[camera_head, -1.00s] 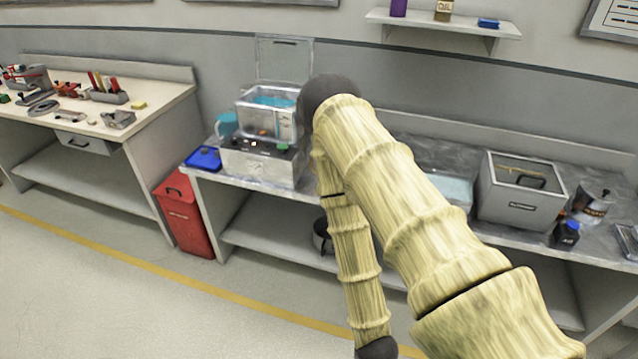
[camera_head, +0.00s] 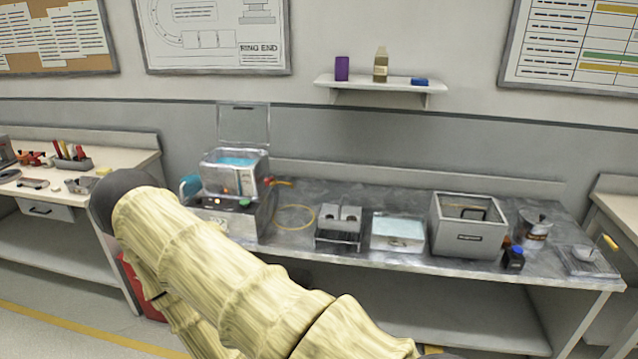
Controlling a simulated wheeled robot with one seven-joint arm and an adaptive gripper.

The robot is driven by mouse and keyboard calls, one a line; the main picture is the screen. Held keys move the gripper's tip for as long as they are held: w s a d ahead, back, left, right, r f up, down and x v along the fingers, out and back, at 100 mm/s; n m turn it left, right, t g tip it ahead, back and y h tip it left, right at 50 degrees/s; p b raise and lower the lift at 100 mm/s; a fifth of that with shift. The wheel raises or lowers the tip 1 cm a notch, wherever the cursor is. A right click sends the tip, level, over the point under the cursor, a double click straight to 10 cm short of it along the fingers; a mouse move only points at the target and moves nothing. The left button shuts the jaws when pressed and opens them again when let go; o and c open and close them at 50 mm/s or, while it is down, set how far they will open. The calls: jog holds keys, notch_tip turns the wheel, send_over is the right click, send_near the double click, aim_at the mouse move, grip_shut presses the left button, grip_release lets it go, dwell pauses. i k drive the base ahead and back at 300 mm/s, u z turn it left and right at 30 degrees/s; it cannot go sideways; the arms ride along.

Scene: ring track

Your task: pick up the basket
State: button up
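On the grey bench (camera_head: 375,200), a small open-topped metal holder (camera_head: 338,241) with dark front and two round-holed grey parts stands near the middle. It may be the basket, but I cannot tell for sure. To its left is a metal bath (camera_head: 235,178) with blue liquid and its lid raised, on a control unit with a green knob. To its right is a tray of pale blue liquid (camera_head: 398,230). My arm crosses the lower left and hides part of the bench front. My gripper is out of view.
A lidless-looking grey box with a handle inside (camera_head: 468,238), a dark bottle with blue cap (camera_head: 513,258) and a metal pot (camera_head: 533,225) stand at the right. A thin yellow ring (camera_head: 295,216) lies beside the bath. A wall shelf (camera_head: 380,82) hangs above.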

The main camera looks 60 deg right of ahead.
aim_at(340, 211)
jog(key=z, duration=0.05)
jog(key=i, duration=1.2)
jog(key=z, duration=1.35)
jog(key=i, duration=0.8)
jog(key=z, duration=0.9)
